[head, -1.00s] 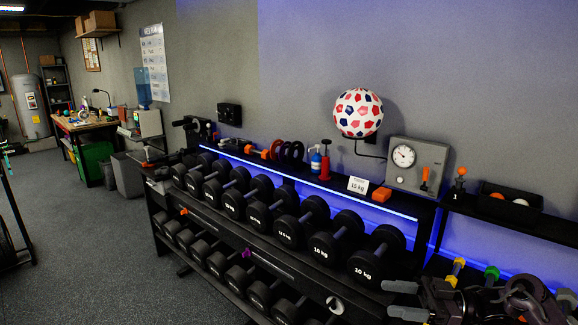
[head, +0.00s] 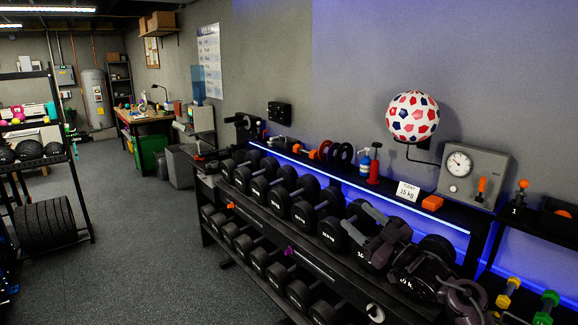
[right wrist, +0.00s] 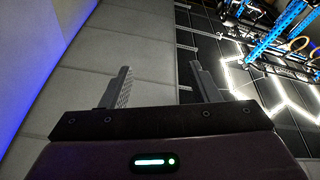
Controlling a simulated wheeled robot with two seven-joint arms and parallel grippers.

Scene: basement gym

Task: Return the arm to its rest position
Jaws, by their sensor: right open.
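My right gripper (head: 363,224) shows in the head view in front of the right part of the dumbbell rack (head: 275,250), its fingers pointing up and left. It covers part of the nearest top-row dumbbells. In the right wrist view its two grey fingers (right wrist: 160,70) stand apart with nothing between them; grey wall panels and a ceiling with lights show beyond. My left gripper is not in view.
A patterned ball (head: 413,117) sits on a wall bracket. Open floor (head: 140,250) lies left of the rack.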

